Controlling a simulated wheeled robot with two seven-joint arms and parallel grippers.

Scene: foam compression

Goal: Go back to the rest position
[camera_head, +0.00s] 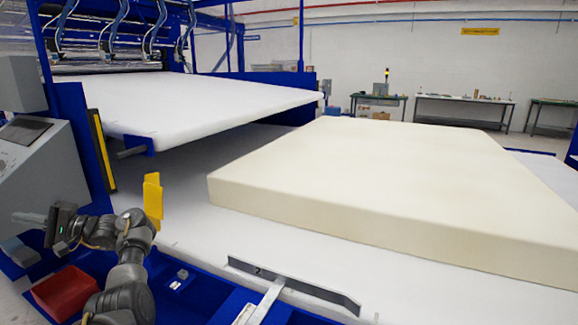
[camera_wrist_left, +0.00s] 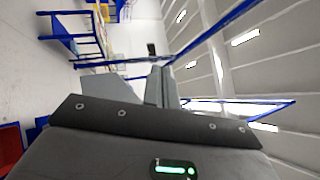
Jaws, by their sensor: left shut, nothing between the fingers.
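My left gripper (camera_head: 28,217) is at the left of the head view, with its arm coming up from the lower left. Its fingers point left, in front of the grey control console (camera_head: 32,165), and hold nothing. In the left wrist view the shut grey fingers (camera_wrist_left: 158,88) point towards a wall and ceiling with blue frames, nothing between them. Whether the fingertips touch the console cannot be told. My right gripper is not in view. A large cream foam block (camera_head: 400,180) lies flat on the white table at the right, well apart from my left gripper.
A white raised platen (camera_head: 200,105) stands behind the table. A yellow upright piece (camera_head: 152,200) stands close to my left arm. A red bin (camera_head: 66,292) sits below the arm. A metal bar (camera_head: 290,285) lies along the table's front edge. Workbenches (camera_head: 460,108) line the back wall.

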